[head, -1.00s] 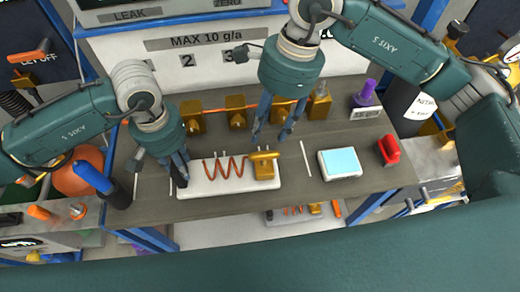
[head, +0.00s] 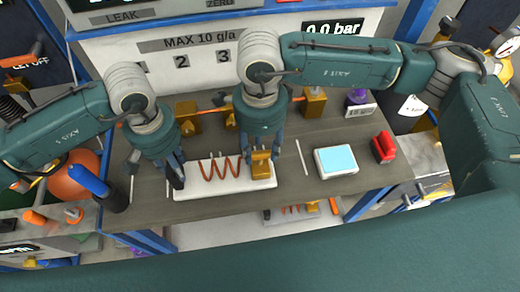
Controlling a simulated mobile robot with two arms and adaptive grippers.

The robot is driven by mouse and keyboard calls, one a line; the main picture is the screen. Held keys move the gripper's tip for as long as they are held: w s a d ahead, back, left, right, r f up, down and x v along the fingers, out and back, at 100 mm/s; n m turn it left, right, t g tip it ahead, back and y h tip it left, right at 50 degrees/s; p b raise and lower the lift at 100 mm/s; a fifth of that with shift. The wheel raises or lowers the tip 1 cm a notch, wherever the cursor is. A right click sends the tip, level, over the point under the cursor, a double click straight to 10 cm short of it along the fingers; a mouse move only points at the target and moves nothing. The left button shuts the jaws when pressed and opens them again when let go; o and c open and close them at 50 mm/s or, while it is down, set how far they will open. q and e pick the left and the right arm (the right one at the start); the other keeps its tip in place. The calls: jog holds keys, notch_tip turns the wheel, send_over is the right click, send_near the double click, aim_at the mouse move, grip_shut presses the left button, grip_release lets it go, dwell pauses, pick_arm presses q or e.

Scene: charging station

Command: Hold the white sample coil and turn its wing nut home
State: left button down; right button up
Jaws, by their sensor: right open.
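The white sample coil is a white base (head: 205,188) with a copper-coloured coil (head: 221,168) and a brass fitting (head: 261,171) at its right end, likely the wing nut. It lies on the grey bench. My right gripper (head: 261,152) is open, pointing down, its fingers on either side of the brass fitting's upper part. Contact with the brass cannot be told. My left gripper (head: 174,178) points down at the left end of the white base. Its fingertips overlap the base's edge in the picture, and whether they grip it cannot be told.
A white box with a light blue top (head: 336,160) and a red object (head: 384,148) stand to the right. Brass fittings (head: 188,118) on a copper line stand behind. A blue-topped dark cylinder (head: 92,182) is at the left. Bare bench (head: 215,212) lies in front.

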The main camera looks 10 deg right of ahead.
jog(key=shift+f, duration=0.9)
jog(key=shift+c, duration=0.5)
grip_shut()
